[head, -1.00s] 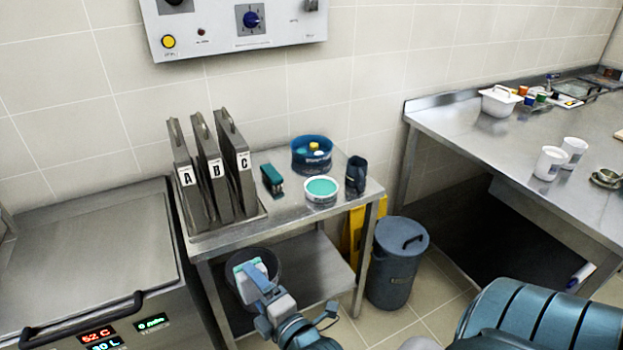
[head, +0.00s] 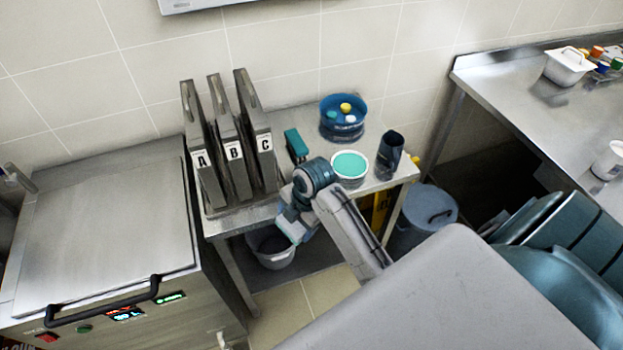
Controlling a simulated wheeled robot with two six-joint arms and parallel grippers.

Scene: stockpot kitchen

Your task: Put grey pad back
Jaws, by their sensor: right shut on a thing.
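My right gripper (head: 290,228) is low at the front edge of the small steel table (head: 232,220), beside and above the grey bucket (head: 277,262) on the lower shelf. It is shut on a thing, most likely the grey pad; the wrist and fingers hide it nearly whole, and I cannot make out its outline. My left gripper is not in view.
A lidded bin (head: 425,208) stands right of the table.

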